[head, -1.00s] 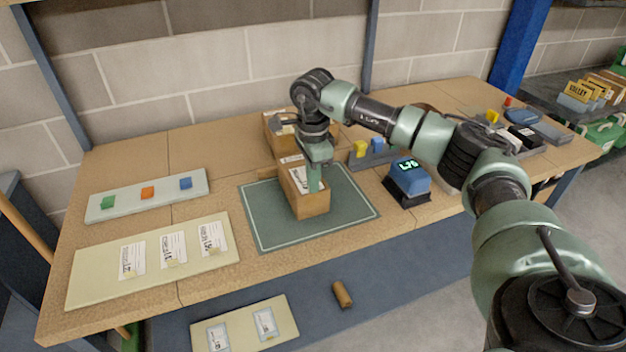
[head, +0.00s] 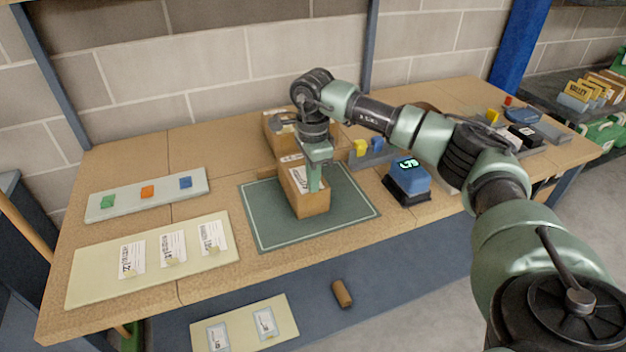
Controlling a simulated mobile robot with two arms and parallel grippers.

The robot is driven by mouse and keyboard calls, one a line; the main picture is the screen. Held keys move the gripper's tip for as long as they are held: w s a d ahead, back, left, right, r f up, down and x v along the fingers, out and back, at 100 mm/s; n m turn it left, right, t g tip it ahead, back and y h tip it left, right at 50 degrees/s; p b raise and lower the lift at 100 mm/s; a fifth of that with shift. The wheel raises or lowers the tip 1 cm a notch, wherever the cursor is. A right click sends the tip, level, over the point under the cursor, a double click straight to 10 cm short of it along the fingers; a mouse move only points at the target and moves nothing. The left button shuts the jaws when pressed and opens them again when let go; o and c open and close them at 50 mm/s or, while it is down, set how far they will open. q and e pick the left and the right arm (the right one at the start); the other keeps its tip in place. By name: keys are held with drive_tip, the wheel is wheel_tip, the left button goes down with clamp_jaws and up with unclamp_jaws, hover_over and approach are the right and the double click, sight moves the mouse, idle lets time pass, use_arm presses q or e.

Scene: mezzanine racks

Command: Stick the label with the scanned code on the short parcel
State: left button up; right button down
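A brown cardboard parcel (head: 313,204) stands on the dark green mat (head: 262,225). A white printed label (head: 297,179) shows at its top, partly hidden by my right gripper (head: 314,188). The gripper points down with its fingertips at the label and parcel top; I cannot tell whether it is shut on the label or only touching it. A second brown box (head: 271,128) stands behind, partly hidden by my arm. Three white labels, one of them the left label (head: 131,258), lie on the cream board (head: 90,283) at the left. My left gripper is out of view.
A blue device with a lit display (head: 409,181) stands right of the mat. A pale board (head: 130,205) carries green, orange and blue blocks. A lower cream board (head: 285,318) holds two labels, with a brown cylinder (head: 342,294) nearby. The table between the left boards and mat is clear.

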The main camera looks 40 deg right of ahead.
drive_tip(key=shift+f, duration=0.15)
drive_tip(key=c, duration=1.6)
unclamp_jaws()
drive_tip(key=shift+o, duration=1.4)
wheel_tip(320, 180, up, 7)
drive_tip(key=p, duration=0.5)
